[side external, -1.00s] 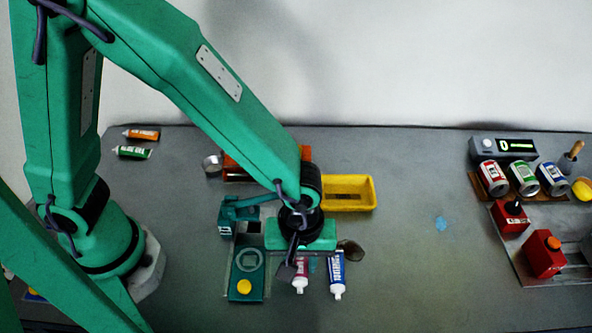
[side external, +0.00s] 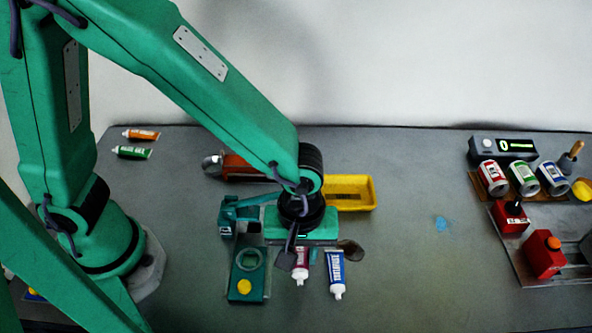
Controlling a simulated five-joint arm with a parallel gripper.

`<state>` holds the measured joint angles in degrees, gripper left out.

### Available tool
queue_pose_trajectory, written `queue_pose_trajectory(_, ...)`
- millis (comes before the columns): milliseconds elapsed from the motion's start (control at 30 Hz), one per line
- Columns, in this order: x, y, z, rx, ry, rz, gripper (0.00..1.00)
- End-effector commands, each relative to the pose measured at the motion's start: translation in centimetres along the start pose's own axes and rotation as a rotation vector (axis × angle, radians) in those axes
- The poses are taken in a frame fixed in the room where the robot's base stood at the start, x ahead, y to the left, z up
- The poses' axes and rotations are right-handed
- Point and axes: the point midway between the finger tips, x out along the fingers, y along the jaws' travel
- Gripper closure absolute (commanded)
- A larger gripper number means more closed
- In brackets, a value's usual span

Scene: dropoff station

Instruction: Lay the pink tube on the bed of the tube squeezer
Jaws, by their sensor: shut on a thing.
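The pink tube (side external: 301,262) hangs cap toward the front, just below my gripper (side external: 293,259). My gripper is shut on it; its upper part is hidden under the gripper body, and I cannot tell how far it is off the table. A teal device (side external: 247,258) with a round ring, a yellow button and a lever arm at its back stands left of the gripper. It seems to be the tube squeezer; its bed is partly hidden by my gripper.
A blue-and-white tube (side external: 337,270) lies close to the right of the pink one. A yellow tray (side external: 362,192) and an orange-red object (side external: 240,168) stand behind. Orange (side external: 142,134) and green (side external: 132,152) tubes lie back left. The table right of centre is mostly clear.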

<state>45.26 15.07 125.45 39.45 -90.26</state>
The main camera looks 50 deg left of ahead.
Motion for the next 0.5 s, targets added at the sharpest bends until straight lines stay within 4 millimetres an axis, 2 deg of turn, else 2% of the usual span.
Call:
queue_pose_trajectory(167,-2.5,0.1,0.0,0.000,0.000,0.006,0.84)
queue_pose_trajectory(267,-4.8,0.1,0.0,0.000,0.000,0.008,0.84)
queue_pose_trajectory(500,-11.6,0.1,0.0,0.000,0.000,0.007,0.84)
